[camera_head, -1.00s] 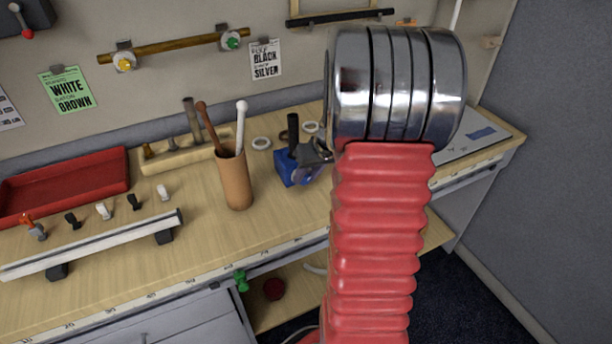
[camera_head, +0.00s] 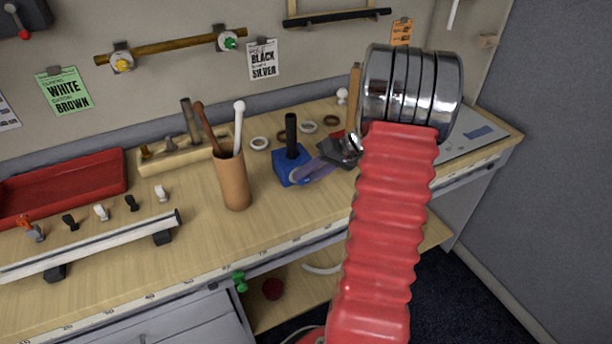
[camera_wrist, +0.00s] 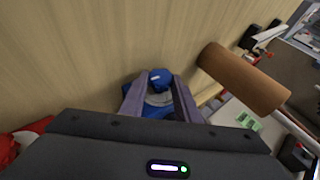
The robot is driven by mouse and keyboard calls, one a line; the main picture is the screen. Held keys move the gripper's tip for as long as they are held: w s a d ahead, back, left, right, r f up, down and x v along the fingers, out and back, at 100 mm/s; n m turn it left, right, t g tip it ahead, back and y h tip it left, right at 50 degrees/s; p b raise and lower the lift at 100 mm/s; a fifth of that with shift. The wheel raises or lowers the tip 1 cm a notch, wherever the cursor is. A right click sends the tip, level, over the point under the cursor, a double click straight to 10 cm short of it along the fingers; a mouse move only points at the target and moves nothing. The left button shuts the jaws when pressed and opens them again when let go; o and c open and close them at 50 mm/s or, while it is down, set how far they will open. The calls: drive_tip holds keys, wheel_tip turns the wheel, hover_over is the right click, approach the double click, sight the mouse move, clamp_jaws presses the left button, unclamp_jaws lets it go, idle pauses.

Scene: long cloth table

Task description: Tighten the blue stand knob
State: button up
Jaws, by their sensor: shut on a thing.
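The blue stand (camera_head: 289,160) is on the wooden bench, a blue block with an upright black post (camera_head: 291,130). Its round blue knob (camera_head: 296,177) is on the side facing my gripper (camera_head: 304,173). My gripper reaches in from the right with grey-purple fingers, shut on the knob. In the wrist view, the two fingers of my gripper (camera_wrist: 157,82) stand on either side of the blue knob (camera_wrist: 160,77). A grey round part shows between them. The fingers partly hide the knob and the stand.
A brown cup (camera_head: 232,180) with sticks stands left of the stand. Several rings (camera_head: 309,127) lie behind it. A red tray (camera_head: 60,185), small clips and a metal rail (camera_head: 90,245) are farther left. The bench front before the stand is clear.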

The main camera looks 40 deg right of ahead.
drive_tip(key=shift+d+y, duration=0.15)
drive_tip(key=shift+y, duration=0.15)
drive_tip(key=o, duration=1)
drive_tip(key=shift+f, duration=0.1)
drive_tip(key=shift+o, duration=0.2)
drive_tip(key=shift+s, duration=0.1)
drive_tip(key=v, duration=1.3)
drive_tip(key=shift+s+r, duration=0.25)
